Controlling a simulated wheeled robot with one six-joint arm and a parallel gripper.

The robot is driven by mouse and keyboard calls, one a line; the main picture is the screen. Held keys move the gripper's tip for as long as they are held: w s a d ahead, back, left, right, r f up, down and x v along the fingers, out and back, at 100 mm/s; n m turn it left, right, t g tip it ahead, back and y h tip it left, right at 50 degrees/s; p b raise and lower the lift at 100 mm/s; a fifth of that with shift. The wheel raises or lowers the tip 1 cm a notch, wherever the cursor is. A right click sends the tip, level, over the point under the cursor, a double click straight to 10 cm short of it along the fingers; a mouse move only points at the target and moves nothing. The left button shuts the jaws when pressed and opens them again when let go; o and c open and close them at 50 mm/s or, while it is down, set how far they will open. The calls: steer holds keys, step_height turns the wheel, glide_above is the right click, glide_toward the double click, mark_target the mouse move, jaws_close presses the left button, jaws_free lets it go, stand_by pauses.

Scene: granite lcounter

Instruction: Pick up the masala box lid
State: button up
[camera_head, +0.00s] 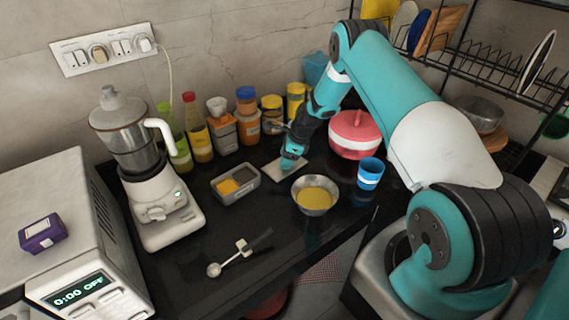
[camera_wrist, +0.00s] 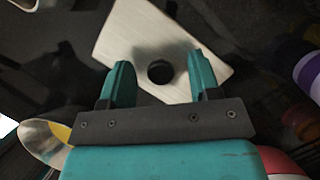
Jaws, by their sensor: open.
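The masala box lid is a pale, flat rectangular plate with a dark round knob; it lies on the black counter in the wrist view (camera_wrist: 140,35). My gripper (camera_wrist: 162,80) is open there, with one teal finger on each side of the knob. The fingers overlap the lid's near part in the picture; I cannot tell the exact height gap. In the head view my gripper (camera_head: 291,160) is over the lid (camera_head: 283,172), hiding part of it. The open masala box (camera_head: 236,184), with orange and dark spices in compartments, sits left of the lid.
A steel bowl of yellow food (camera_head: 315,195) and a blue cup (camera_head: 370,173) stand close by on the right. A red-and-white pot (camera_head: 354,135) is behind the cup. Bottles and jars (camera_head: 247,115) line the wall. A mixer (camera_head: 150,180) stands left; the front counter holds a spoon (camera_head: 228,262).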

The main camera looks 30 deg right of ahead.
steer(key=c, duration=1)
steer(key=shift+r, duration=0.2)
